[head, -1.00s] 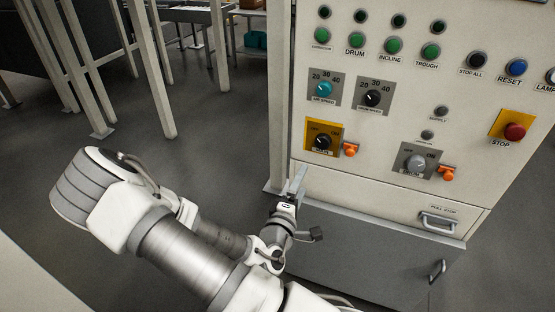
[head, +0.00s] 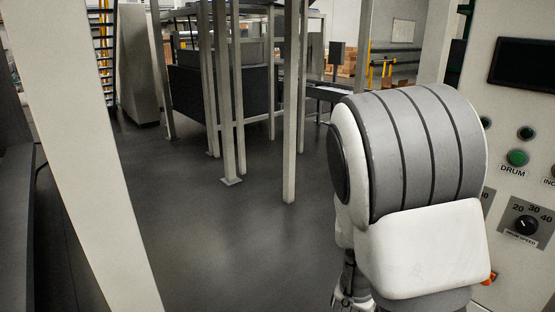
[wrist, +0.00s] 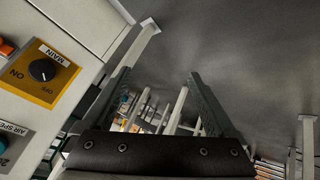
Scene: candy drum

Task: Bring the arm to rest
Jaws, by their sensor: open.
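My gripper (wrist: 157,76) is open in the wrist view, with its two dark fingers apart and nothing between them. Beyond the fingers are grey floor and pale frame legs. In the head view my arm stands folded at the right centre, its large grey and white joint in front of the control panel (head: 512,185). Part of my wrist end shows low beside it, cut by the bottom edge, so the fingers are not clear there. The yellow MAIN switch (wrist: 44,72) is left of my gripper in the wrist view, apart from it.
A pale post (head: 80,150) rises close on the left in the head view. Several thin frame legs and a dark machine (head: 212,95) stand further back. The grey floor (head: 235,240) between them is clear. The panel's lower part is hidden behind my arm.

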